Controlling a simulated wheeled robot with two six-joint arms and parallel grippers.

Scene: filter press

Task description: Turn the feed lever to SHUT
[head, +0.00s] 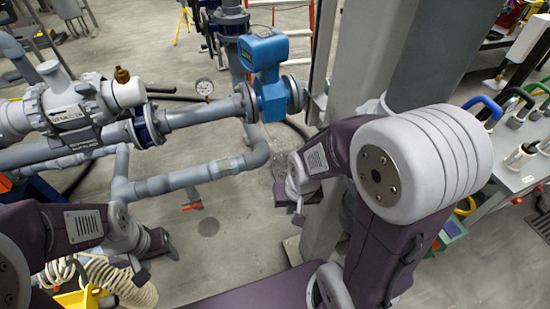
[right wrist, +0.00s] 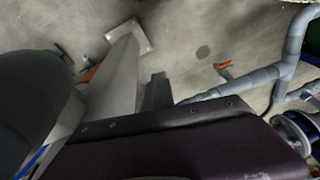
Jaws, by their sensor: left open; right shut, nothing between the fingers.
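A small orange-red lever (head: 192,206) hangs on a short stub below the grey pipe in the head view. It also shows in the right wrist view (right wrist: 222,65). I cannot tell for sure that it is the feed lever, and no SHUT marking is readable. My right gripper (head: 298,212) is shut and empty, to the right of this lever and apart from it, near the grey column. My left gripper (head: 155,253) is open and empty, low on the left, below the pipes and apart from the lever.
Grey pipes (head: 195,176) cross the left and middle, with a blue meter (head: 268,75) and a pressure gauge (head: 204,88). A grey column (head: 328,200) stands close to my right arm. A bench with coloured handles (head: 505,165) is at the right. Bare floor lies below the pipes.

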